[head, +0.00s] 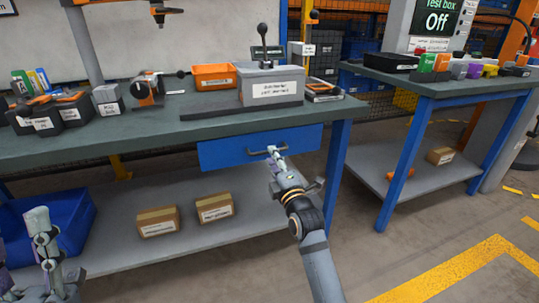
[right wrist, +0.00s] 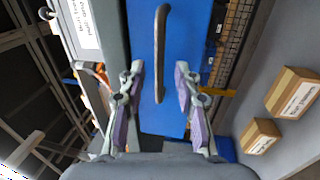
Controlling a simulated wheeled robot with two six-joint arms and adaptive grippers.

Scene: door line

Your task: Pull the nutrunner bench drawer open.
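The nutrunner bench drawer (head: 222,153) has a blue front and sits under the green bench top, apparently closed. Its grey bar handle (head: 252,152) is on the front; in the right wrist view the handle (right wrist: 161,45) runs up the middle of the picture. My right gripper (head: 273,157) is at the handle in the head view. In the right wrist view its two fingers (right wrist: 159,68) are apart, one on each side of the handle, with gaps to both. Whether the bar is fully between the fingertips is unclear. My left gripper (head: 42,228) is at the lower left, partly cut off, away from the drawer.
A grey labelled box with a lever (head: 270,90) and an orange bin (head: 214,76) stand on the bench top (head: 170,122). Two cardboard boxes (head: 157,221) and a blue crate (head: 62,222) are on the lower shelf. A blue bench leg (head: 337,150) stands right of the drawer.

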